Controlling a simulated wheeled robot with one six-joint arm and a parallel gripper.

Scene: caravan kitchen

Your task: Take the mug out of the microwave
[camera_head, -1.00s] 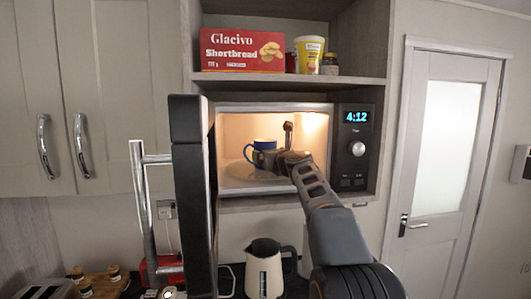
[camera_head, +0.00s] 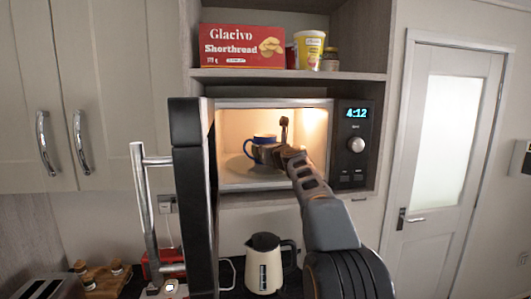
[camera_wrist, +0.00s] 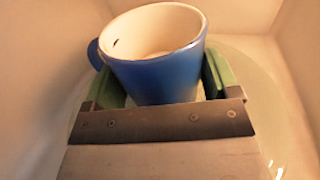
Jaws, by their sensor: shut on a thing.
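A blue mug with a cream inside (camera_head: 264,137) is inside the lit microwave (camera_head: 325,178). In the wrist view the mug (camera_wrist: 160,75) is upright or nearly so, with its handle on the left. In the wrist view my gripper's green-padded fingers (camera_wrist: 162,82) are shut on the mug, one on each side. The glass turntable (camera_wrist: 262,110) lies below. I cannot tell whether the mug touches it.
The microwave door (camera_head: 190,185) stands wide open at the left of the opening, its handle (camera_head: 147,210) facing left. A shelf (camera_head: 290,77) above holds a shortbread box (camera_head: 242,46) and tubs. A kettle (camera_head: 264,268) and toaster (camera_head: 48,289) are below.

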